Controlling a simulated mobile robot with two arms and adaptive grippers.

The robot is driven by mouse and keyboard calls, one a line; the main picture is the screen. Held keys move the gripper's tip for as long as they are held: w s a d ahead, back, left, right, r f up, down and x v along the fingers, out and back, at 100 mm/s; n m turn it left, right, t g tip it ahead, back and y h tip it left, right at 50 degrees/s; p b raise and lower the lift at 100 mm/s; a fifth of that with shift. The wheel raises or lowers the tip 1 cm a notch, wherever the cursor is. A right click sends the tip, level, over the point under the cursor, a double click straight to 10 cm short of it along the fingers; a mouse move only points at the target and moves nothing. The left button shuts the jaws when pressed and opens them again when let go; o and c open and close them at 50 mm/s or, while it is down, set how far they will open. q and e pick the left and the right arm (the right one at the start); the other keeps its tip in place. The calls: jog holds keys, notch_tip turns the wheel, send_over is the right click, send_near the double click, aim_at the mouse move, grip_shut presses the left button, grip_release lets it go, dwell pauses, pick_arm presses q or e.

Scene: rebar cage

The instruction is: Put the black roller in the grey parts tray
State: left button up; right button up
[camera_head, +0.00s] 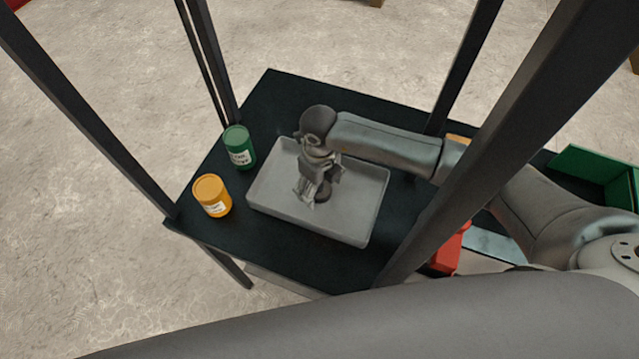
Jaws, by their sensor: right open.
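The grey parts tray (282,212) sits on the dark table inside the rebar cage. My right gripper (313,192) points down over the middle of the tray and is open. A small dark round piece, which looks like the black roller (324,193), shows in the tray right beside the fingertips. The gripper partly hides it, and I cannot tell if they touch. My left gripper is not in view.
A green can (239,147) and a yellow can (212,195) stand left of the tray. Dark upright posts (456,150) frame the table. A red object (449,250) and a green bin (593,172) are at the right. The table's back left corner is clear.

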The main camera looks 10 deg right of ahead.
jog(key=shift+r, duration=0.1)
notch_tip(320, 180, up, 11)
jog(key=b, duration=0.2)
jog(key=shift+b, duration=0.35)
jog(key=shift+r, duration=0.55)
jog(key=shift+w+d, duration=0.1)
